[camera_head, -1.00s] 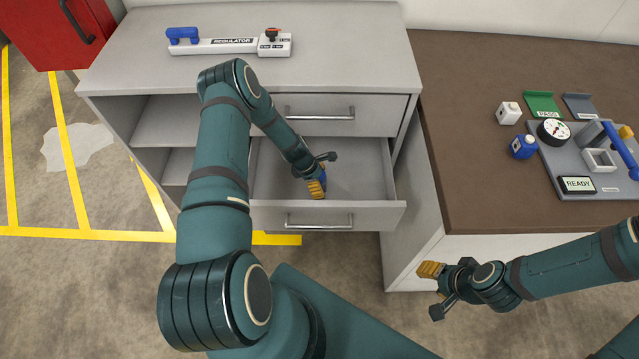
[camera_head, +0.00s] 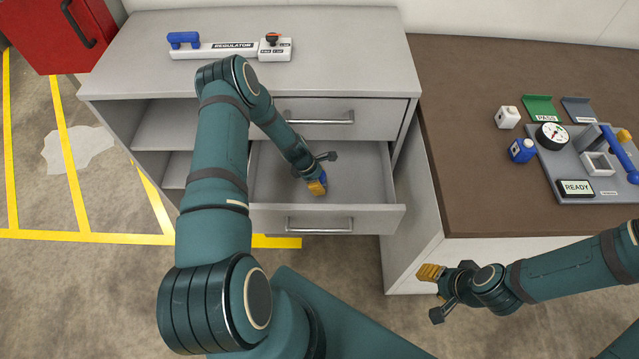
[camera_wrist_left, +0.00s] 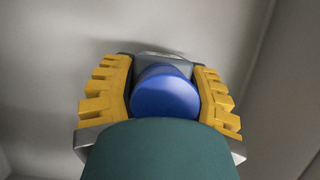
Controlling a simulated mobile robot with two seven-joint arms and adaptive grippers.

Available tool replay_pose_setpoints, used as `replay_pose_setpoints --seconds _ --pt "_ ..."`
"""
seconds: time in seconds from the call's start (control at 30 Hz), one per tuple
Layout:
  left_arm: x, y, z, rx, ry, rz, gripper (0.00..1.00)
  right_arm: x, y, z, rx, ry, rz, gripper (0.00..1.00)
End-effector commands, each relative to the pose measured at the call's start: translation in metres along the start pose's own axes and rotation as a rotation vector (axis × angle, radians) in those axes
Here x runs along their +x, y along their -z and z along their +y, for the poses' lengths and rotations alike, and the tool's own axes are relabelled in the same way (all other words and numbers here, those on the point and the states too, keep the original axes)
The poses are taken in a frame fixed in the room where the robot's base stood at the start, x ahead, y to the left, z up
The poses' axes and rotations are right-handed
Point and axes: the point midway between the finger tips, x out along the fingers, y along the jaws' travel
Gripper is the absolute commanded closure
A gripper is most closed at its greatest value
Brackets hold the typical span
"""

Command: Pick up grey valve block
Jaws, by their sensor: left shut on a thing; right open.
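The grey valve block (camera_wrist_left: 150,60) with a round blue knob (camera_wrist_left: 165,95) is between the yellow finger pads of my left gripper (camera_wrist_left: 160,72) in the left wrist view. The gripper is shut on it. In the head view my left gripper (camera_head: 317,185) is inside the open drawer (camera_head: 362,215), and a bit of blue shows at its fingers. The block's underside is hidden, so I cannot tell whether it touches the drawer floor. My right gripper (camera_head: 433,293) is open and empty, in front of the brown counter.
The drawer walls stand close around my left gripper. A regulator bar (camera_head: 215,46) lies on the cabinet top (camera_head: 350,65).

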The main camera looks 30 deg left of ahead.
Motion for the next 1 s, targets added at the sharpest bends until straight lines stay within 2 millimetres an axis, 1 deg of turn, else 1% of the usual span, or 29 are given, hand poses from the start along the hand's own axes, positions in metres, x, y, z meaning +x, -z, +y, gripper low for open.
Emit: replay_pose_setpoints --seconds 0.03,0.17,0.47,0.57,0.8,1.0 --pt "-0.006 -0.003 0.001 0.001 -0.002 0.000 0.94 -0.002 0.000 -0.001 0.000 0.000 -0.001 0.53" --pt "-0.017 -0.007 0.001 0.001 -0.001 0.000 0.94 -0.005 -0.001 -0.002 0.000 0.000 -0.002 0.53" --pt "-0.003 -0.038 0.000 0.004 -0.001 0.000 0.94 -0.006 -0.001 -0.002 0.000 0.000 -0.003 0.53" --pt "0.004 -0.054 0.000 0.003 0.000 -0.001 0.94 -0.007 -0.001 -0.003 0.000 0.000 -0.004 0.53" --pt "0.024 -0.101 0.000 0.006 -0.001 0.000 0.94 -0.008 -0.001 -0.003 0.001 0.000 -0.005 0.53" --pt "0.039 -0.136 0.000 0.004 0.000 0.000 0.94 -0.009 -0.001 -0.003 0.001 0.000 -0.005 0.53"
